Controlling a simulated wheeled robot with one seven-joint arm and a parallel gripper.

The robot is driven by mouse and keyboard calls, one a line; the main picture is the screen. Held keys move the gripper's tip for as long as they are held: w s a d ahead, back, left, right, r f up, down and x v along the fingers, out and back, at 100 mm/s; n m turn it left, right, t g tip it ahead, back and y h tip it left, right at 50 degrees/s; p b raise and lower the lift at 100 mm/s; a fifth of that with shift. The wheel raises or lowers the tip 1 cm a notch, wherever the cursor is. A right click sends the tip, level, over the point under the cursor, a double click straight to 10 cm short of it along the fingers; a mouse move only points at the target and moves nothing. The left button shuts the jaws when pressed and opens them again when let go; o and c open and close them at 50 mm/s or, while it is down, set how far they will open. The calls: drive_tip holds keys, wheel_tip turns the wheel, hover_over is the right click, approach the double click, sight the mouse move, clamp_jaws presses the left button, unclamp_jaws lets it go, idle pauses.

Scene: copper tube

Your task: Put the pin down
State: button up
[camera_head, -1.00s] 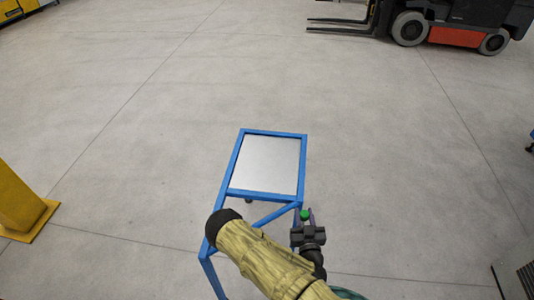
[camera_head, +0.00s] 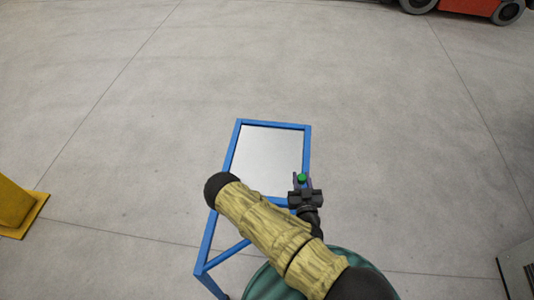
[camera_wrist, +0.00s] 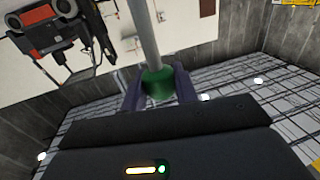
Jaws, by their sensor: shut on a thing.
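The pin has a green end (camera_head: 302,178) and, in the wrist view, a grey shaft (camera_wrist: 148,35) running away from its green part (camera_wrist: 158,84). My gripper (camera_head: 302,183) is shut on the green part, with one purple-grey finger on each side in the wrist view (camera_wrist: 160,88). In the head view the gripper and pin are at the near right corner of a blue-framed table (camera_head: 308,150) with a pale grey top. The pin's lower part is hidden in the head view, so I cannot tell whether it touches the table.
The table top (camera_head: 265,160) looks bare. A yellow post base (camera_head: 18,212) stands at the left, a grey cabinet (camera_head: 518,268) at the lower right, and a red and black forklift (camera_head: 470,5) at the far right. Open concrete floor surrounds the table.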

drive_tip(key=shift+w, duration=0.1)
idle(0.3)
drive_tip(key=w+a+r+m+h+b, duration=0.2)
drive_tip(key=w+a+r+h+b, duration=0.1)
drive_tip(key=w+a+b, duration=0.8)
drive_tip(key=a+b, duration=0.1)
drive_tip(key=b, duration=0.2)
drive_tip(key=shift+w+a+r, duration=0.2)
drive_tip(key=shift+r, duration=0.15)
drive_tip(key=shift+f, duration=0.1)
wheel_tip(320, 180, down, 6)
drive_tip(key=shift+b, duration=0.35)
drive_tip(key=shift+f, duration=0.1)
drive_tip(key=shift+f, duration=1.8)
